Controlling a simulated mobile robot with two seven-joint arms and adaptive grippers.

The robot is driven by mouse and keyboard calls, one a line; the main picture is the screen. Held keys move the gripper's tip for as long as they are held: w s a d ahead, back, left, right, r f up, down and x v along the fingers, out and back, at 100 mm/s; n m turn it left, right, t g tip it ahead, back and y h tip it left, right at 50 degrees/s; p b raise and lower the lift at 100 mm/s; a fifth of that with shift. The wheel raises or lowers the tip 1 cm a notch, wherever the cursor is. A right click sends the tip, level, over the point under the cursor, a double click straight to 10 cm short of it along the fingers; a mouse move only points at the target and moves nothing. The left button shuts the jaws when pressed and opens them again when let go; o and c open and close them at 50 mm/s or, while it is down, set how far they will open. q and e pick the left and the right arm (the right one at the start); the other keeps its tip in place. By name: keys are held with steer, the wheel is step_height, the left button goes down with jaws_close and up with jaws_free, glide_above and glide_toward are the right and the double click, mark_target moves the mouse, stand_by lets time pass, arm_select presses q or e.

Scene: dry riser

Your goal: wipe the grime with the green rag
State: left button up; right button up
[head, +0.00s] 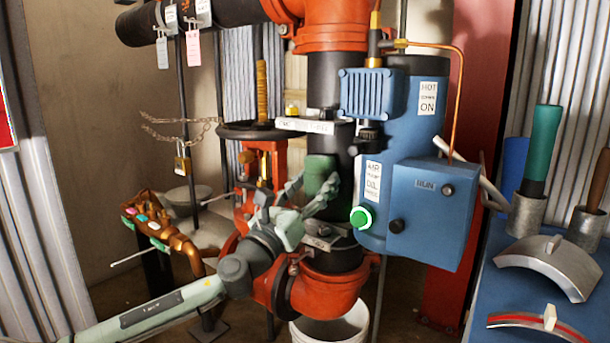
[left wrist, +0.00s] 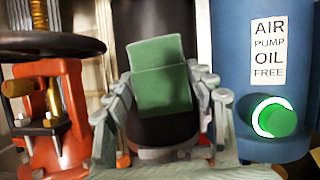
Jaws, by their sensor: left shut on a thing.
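The green rag (head: 321,174) is a folded dark green pad, upright against the black vertical pipe (head: 330,222). In the left wrist view the rag (left wrist: 162,78) sits between the two fingers, in front of the pipe. My left gripper (head: 308,190) is shut on the rag, its fingers either side of it. I cannot tell whether the rag touches the pipe. No grime can be made out; the pipe surface behind the rag is hidden. My right gripper is not in view.
A blue pump box (head: 419,213) with a green button (head: 361,217) stands close right of the rag. A black handwheel (head: 262,130) on a red valve is at the left. A white bucket (head: 332,328) stands below. A blue bench (head: 520,295) holds tools at right.

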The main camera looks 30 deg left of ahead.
arm_select(q)
steer(key=shift+d+r, duration=0.1)
steer(key=shift+d, duration=0.3)
steer(key=shift+w+a+f+b, duration=0.1)
steer(key=shift+a+f+b, duration=0.1)
steer(key=shift+a+b, duration=0.9)
steer(key=shift+a+r, duration=0.15)
steer(key=shift+a, duration=0.8)
steer(key=s, duration=0.6)
steer(key=shift+a, duration=0.2)
steer(key=shift+s+a, duration=0.15)
steer(key=shift+s, duration=1.35)
